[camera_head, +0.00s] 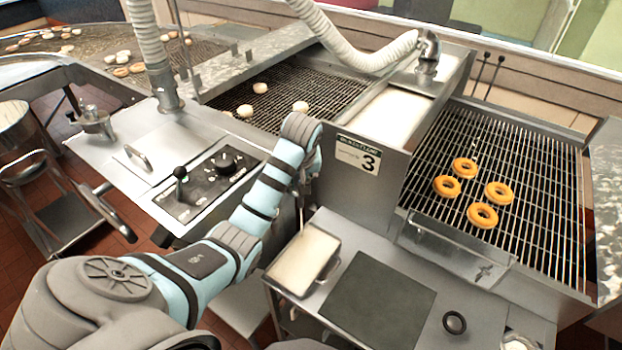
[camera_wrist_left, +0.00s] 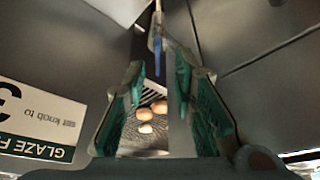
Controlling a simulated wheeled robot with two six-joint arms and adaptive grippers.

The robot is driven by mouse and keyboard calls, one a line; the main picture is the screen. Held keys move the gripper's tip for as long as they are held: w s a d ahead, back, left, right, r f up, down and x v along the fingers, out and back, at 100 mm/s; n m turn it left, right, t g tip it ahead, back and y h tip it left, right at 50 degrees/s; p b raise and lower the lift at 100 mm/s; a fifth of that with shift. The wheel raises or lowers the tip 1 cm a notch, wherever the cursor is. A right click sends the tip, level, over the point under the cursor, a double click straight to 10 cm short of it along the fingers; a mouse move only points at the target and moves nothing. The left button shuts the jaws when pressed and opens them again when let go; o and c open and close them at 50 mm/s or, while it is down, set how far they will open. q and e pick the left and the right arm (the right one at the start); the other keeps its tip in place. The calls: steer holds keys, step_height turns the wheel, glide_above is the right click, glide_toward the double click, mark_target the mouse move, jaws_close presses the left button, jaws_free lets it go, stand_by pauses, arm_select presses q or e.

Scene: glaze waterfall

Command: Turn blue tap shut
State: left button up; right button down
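In the left wrist view a thin blue piece (camera_wrist_left: 157,56), which looks like the blue tap's handle, hangs below a pale metal fitting. It shows between the tips of my left gripper (camera_wrist_left: 158,76). The green-padded fingers are apart, with a gap on each side of the blue piece; I cannot tell how deep it lies between them. In the head view my left arm reaches to the steel panel marked 3 (camera_head: 362,158). The arm hides the tap and most of the gripper there. My right gripper is not in view.
A tray of white glaze (camera_head: 333,273) stands below the panel, beside a dark mat (camera_head: 378,304). Several orange rings lie on the right rack (camera_head: 540,190). A control box with a black lever (camera_head: 181,178) is left of my arm. A ribbed hose (camera_head: 350,45) crosses above.

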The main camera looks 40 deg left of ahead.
arm_select(q)
steer(key=shift+w+a+f, duration=0.15)
steer(key=shift+w+f, duration=0.15)
steer(key=shift+f, duration=0.25)
jaws_close()
steer(key=shift+r+m, duration=0.1)
steer(key=shift+m, duration=0.3)
steer(key=m+h, duration=0.1)
steer(key=m, duration=0.2)
steer(key=shift+t, duration=0.4)
steer(key=shift+m+h, duration=1.1)
steer(key=shift+m, duration=1.3)
